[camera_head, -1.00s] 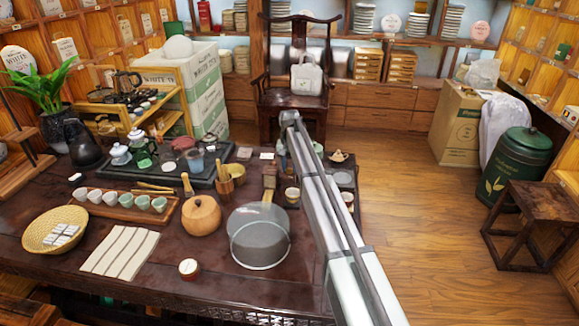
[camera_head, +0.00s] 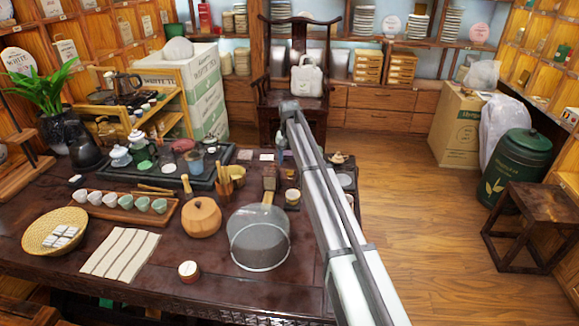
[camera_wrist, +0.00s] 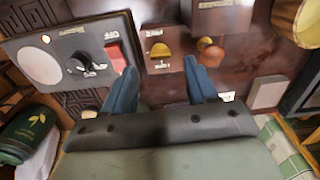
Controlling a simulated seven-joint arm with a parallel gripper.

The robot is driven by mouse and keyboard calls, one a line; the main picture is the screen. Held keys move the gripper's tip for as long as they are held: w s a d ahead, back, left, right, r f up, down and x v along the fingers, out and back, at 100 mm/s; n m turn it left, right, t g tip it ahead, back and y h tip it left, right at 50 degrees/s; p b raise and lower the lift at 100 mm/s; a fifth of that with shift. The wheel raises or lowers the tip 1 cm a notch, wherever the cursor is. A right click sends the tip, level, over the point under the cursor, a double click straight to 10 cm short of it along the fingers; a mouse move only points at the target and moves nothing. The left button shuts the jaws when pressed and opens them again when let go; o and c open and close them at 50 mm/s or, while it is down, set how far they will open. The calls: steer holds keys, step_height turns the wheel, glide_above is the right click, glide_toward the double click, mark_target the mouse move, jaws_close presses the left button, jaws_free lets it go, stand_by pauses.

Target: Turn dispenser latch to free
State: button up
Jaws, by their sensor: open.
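In the wrist view, a small dark plate carries a yellow latch knob (camera_wrist: 160,49) with small labels above and below it. An orange-brown rounded knob (camera_wrist: 209,52) is just to its right. The label text is too small to read, so I cannot tell which setting the latch points to. My gripper (camera_wrist: 161,66) is open, its blue fingers apart on either side of the latch's lower edge. No contact with the latch is visible. In the head view, my arm mostly hides the gripper.
A grey panel (camera_wrist: 55,60) with a black dial and a red switch is left of the latch in the wrist view.

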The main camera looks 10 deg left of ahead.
step_height(320, 180, up, 10)
steer(key=shift+f, duration=0.2)
stand_by(0.3)
